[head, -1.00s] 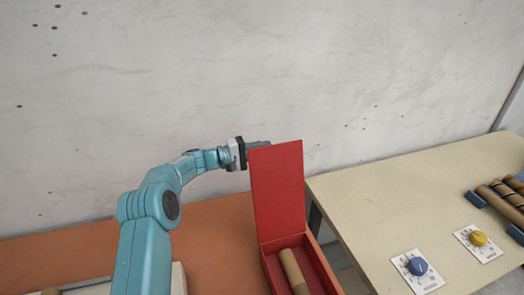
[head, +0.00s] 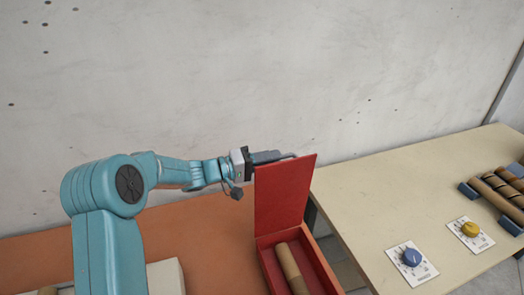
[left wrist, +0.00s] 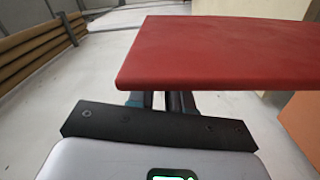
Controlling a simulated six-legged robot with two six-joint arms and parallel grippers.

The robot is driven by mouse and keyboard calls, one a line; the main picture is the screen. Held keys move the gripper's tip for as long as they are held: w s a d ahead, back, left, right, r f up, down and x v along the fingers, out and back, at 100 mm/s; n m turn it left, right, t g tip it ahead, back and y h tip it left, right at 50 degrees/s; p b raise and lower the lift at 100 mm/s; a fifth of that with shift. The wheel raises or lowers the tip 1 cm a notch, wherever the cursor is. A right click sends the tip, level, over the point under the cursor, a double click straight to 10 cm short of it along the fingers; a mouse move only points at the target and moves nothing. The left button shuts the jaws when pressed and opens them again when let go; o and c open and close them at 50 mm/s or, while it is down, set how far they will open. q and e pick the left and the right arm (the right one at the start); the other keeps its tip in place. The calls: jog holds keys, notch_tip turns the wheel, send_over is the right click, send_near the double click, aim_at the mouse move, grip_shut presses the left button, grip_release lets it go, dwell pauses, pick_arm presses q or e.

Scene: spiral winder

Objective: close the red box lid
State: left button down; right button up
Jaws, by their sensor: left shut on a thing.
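The red box (head: 323,273) stands open on the orange-brown surface, with a tan cylinder (head: 291,268) inside. Its red lid (head: 283,200) stands up from the far edge and tilts slightly toward me. My left gripper (head: 268,156) is at the lid's upper left edge, shut on the lid, with the fingertips partly hidden behind it. In the left wrist view the lid (left wrist: 220,55) spans the upper right and covers the finger ends. My right gripper is not in view.
A beige table (head: 370,200) stands to the right, with a blue knob (head: 411,257), a yellow knob (head: 471,229) and several brown rolls (head: 497,197) on it. A grey wall (head: 260,70) rises behind.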

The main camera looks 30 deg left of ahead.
pick_arm(q)
jog(key=s+d+m+b, duration=0.1)
jog(key=s+d, duration=0.3)
jog(key=d, duration=0.1)
jog(key=shift+s+d+f, duration=0.35)
jog(key=c, duration=1.4)
grip_release()
jog(key=shift+o, duration=1.4)
jog(key=p+v, duration=0.4)
jog(key=v, duration=1.2)
